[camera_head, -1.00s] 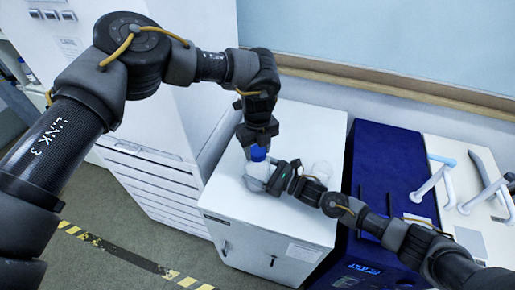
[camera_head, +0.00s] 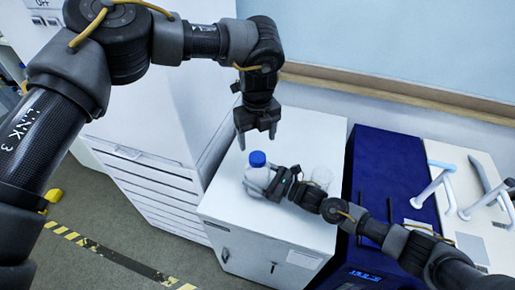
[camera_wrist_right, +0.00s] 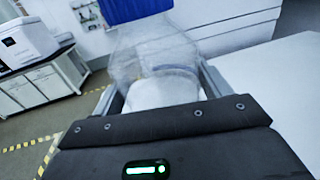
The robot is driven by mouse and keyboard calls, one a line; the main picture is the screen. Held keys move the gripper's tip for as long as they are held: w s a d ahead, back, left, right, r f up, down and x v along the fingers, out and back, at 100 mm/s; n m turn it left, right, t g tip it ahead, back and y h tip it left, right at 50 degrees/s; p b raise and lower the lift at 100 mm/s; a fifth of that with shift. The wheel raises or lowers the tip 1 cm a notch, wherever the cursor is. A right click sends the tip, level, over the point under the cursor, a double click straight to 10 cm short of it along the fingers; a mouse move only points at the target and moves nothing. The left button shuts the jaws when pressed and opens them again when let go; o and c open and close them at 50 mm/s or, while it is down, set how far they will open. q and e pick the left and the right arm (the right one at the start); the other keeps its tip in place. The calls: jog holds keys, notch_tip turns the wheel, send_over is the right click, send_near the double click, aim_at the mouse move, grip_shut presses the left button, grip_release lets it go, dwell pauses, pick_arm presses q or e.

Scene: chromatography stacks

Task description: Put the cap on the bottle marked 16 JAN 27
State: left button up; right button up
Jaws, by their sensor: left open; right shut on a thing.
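A clear bottle (camera_head: 258,176) with a blue cap (camera_head: 257,159) on its top stands upright on the white cabinet (camera_head: 305,140). In the right wrist view the bottle (camera_wrist_right: 155,62) fills the space between the fingers, and the blue cap (camera_wrist_right: 138,10) shows at the top edge. My right gripper (camera_head: 266,184) is shut on the bottle from the right side. My left gripper (camera_head: 257,140) is open and empty, above the cap and apart from it. No date marking on the bottle can be read.
A tall white unit (camera_head: 160,110) stands left. The cabinet's back area is clear.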

aim_at(269, 179)
pick_arm(q)
jog(key=shift+r, duration=2.2)
pick_arm(e)
jog(key=o, duration=1.9)
pick_arm(q)
jog(key=shift+f, duration=0.1)
pick_arm(e)
jog(key=shift+d, duration=0.1)
jog(key=shift+s+d+f, duration=0.1)
jog(key=shift+s+d, duration=0.05)
jog(key=shift+d, duration=0.1)
pick_arm(q)
notch_tip(269, 179, down, 3)
jog(key=b, duration=0.3)
jog(key=shift+d, duration=0.1)
pick_arm(e)
jog(key=v, duration=0.6)
jog(key=shift+s, duration=0.1)
jog(key=shift+s+d, duration=0.15)
jog(key=shift+d, duration=0.2)
